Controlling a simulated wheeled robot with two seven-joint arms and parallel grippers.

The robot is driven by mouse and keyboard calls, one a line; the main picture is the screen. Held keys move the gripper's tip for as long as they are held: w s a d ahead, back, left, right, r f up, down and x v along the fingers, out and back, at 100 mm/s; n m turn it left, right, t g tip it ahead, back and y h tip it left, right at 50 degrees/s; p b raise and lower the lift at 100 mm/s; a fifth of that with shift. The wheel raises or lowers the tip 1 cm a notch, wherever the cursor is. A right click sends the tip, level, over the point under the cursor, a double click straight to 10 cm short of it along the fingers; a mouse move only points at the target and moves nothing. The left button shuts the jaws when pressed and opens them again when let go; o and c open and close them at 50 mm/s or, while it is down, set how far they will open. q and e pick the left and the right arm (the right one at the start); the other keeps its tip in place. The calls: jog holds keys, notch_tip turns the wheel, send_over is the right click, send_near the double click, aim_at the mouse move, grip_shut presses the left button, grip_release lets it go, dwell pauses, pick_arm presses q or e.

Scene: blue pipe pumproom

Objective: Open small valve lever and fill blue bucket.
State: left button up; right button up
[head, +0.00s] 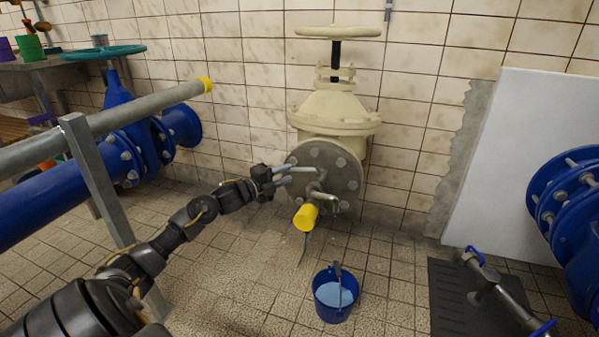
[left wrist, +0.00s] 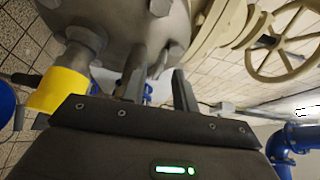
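The blue bucket (head: 322,307) stands upright on the tiled floor below the flange, with a pale blue surface inside like water. A small metal valve with a lever-like bar (head: 327,197) sticks out from the round grey flange (head: 345,178). A yellow outlet piece (head: 305,217) hangs below it and also shows in the left wrist view (left wrist: 60,90). My left gripper (head: 300,174) is at the flange, just up and left of the small valve. In the left wrist view its two fingers (left wrist: 158,85) stand apart, with nothing clearly held. My right gripper is not in view.
A large cream valve with a handwheel (head: 338,32) rises above the flange. Blue pipework (head: 570,205) stands at right beside a white panel (head: 515,150). A black mat (head: 450,300) lies right of the bucket. A grey rail (head: 110,118) crosses at left. Floor around the bucket is clear.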

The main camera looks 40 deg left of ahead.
aim_at(299, 168)
pick_arm(q)
jog(key=shift+w+d+b, duration=0.2)
jog(key=shift+w+b, duration=0.15)
jog(key=shift+w, duration=0.75)
jog(key=shift+w+d+b, duration=0.2)
jog(key=shift+w+b, duration=0.2)
jog(key=shift+w, duration=0.75)
jog(key=shift+w+d+b, duration=0.2)
jog(key=shift+w+b, duration=0.15)
jog(key=shift+w, duration=0.75)
grip_shut()
